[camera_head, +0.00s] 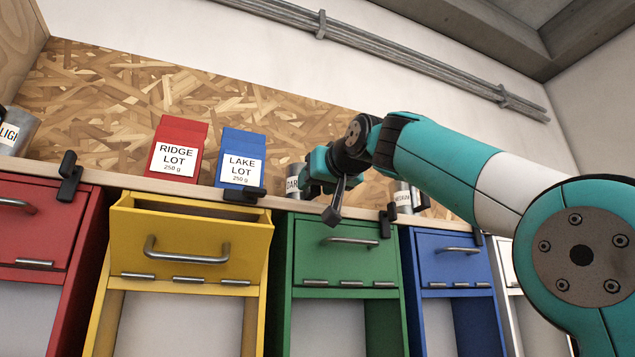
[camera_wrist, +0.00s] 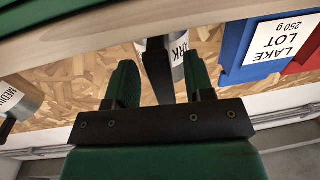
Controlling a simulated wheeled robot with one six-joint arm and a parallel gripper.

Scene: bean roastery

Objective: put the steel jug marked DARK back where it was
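The steel jug marked DARK (camera_head: 292,184) stands on the wooden shelf above the green cabinet, partly hidden by my gripper (camera_head: 331,176). In the wrist view the jug (camera_wrist: 178,58) shows upside down, with "RK" of its label visible. Its black handle (camera_wrist: 157,72) points toward my gripper (camera_wrist: 160,82) and lies between the two green fingers. The fingers are spread, with a gap on each side of the handle. The jug's base appears to be on the shelf (camera_head: 180,187).
A red RIDGE LOT bag (camera_head: 177,147) and a blue LAKE LOT bag (camera_head: 241,157) stand left of the jug. Jugs marked MEDIUM (camera_head: 404,197) and LIGHT (camera_head: 14,132) stand on either side. Black clips (camera_head: 69,177) sit on the shelf edge. The yellow drawer (camera_head: 190,235) is tipped open.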

